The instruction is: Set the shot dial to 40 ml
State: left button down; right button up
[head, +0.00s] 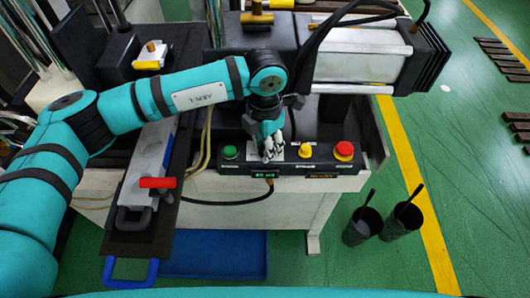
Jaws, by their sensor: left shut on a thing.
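The black control panel (345,166) is on the front of the machine. My left gripper (271,154) reaches down onto it from above, over a pale plate (293,152). Its fingers are shut on what appears to be the shot dial, which they hide; its setting cannot be read. A small display with green digits (265,174) is just below the gripper, too small to read surely. My right gripper is not in view.
An amber display (324,176) is below the knob. A red handle (157,183) is at left. Two dark buckets (362,227) stand on the floor.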

pick_arm(q)
jog(key=shift+m+b, duration=0.8)
jog(key=c, duration=1)
grip_release()
jog(key=shift+r, duration=0.15)
notch_tip(320, 180, up, 12)
jog(key=shift+f, duration=0.1)
